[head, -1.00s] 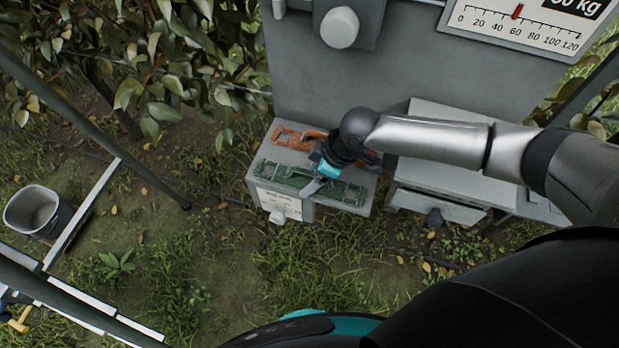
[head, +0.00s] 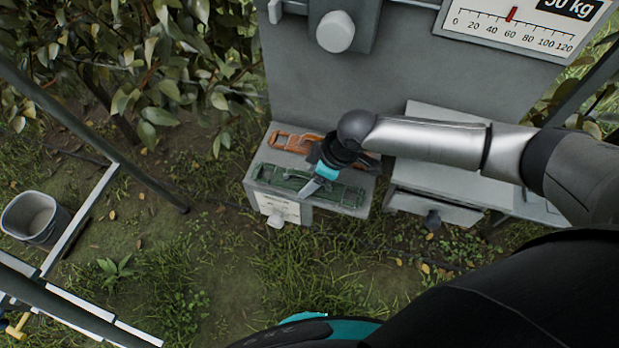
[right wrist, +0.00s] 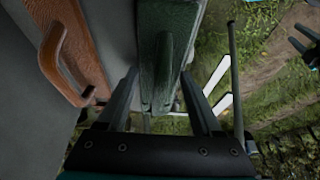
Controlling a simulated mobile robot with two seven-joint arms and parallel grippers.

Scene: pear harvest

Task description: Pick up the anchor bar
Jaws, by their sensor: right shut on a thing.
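A green bar (head: 345,195) with a raised handle lies along the front of the grey ledge (head: 355,210). An orange-brown bar (head: 287,139) with a loop handle lies behind it. I cannot tell from their looks which is called the anchor bar. My right gripper (head: 312,188) reaches down onto the green bar. In the right wrist view its fingers (right wrist: 160,100) are on either side of the green bar (right wrist: 163,50), shut on it; the orange-brown bar (right wrist: 68,45) is to the left. Dark prongs (right wrist: 304,42) at the right edge may be my left gripper, too cut off to judge.
A grey scale panel (head: 345,85) rises behind the ledge. A grey drawer box (head: 435,205) with a knob stands to the right. A grey bucket (head: 32,216) and white rails are at the left. Leafy branches hang at the upper left; grass lies in front.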

